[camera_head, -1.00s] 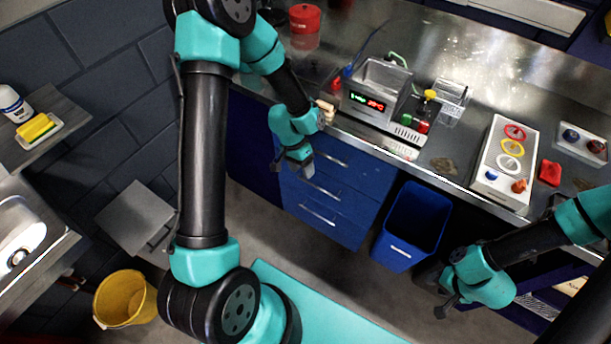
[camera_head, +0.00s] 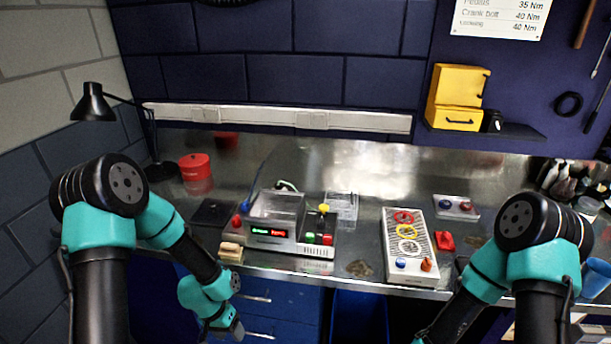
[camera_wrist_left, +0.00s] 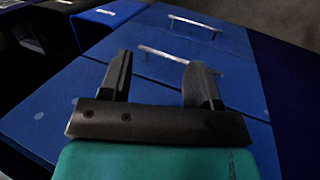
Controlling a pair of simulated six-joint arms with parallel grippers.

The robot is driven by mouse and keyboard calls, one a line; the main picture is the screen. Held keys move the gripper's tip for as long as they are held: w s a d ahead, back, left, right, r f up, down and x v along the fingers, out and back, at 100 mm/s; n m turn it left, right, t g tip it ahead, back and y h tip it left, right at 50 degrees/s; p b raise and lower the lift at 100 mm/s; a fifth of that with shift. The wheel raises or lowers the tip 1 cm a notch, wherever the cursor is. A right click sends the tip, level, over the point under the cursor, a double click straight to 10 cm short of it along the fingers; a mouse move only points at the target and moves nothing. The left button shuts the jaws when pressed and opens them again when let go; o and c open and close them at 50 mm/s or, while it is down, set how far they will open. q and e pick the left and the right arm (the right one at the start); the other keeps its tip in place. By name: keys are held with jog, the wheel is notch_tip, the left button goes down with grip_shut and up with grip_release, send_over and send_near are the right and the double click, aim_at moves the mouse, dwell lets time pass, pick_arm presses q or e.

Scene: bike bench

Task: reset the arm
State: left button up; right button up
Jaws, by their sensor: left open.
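My left gripper (camera_head: 232,329) hangs low at the left, in front of the blue drawer cabinet (camera_head: 284,305) below the bench's front edge. In the left wrist view its two dark fingers (camera_wrist_left: 158,82) are apart with nothing between them, and the blue drawer fronts with metal handles (camera_wrist_left: 168,58) lie beyond. My right arm (camera_head: 487,268) comes in at the lower right and bends down to the bottom edge of the head view. The right gripper's fingers are out of the picture.
The steel bench (camera_head: 365,177) carries a grey device (camera_head: 280,222) with a lit display, a white tray with coloured rings (camera_head: 410,255), a red pot (camera_head: 195,168) and a black lamp (camera_head: 92,103). A small wooden block (camera_head: 231,252) lies near the front edge. A yellow cabinet (camera_head: 458,97) is on the back wall.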

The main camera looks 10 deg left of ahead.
pick_arm(q)
jog(key=s+d+f+n+t, duration=0.1)
jog(key=s+d+f+n, duration=0.2)
jog(key=s+f, duration=0.3)
jog(key=s+d, duration=0.1)
jog(key=s, duration=0.1)
jog(key=shift+s+d+f+t, duration=0.2)
jog(key=shift+s+t, duration=0.1)
jog(key=shift+t, duration=0.1)
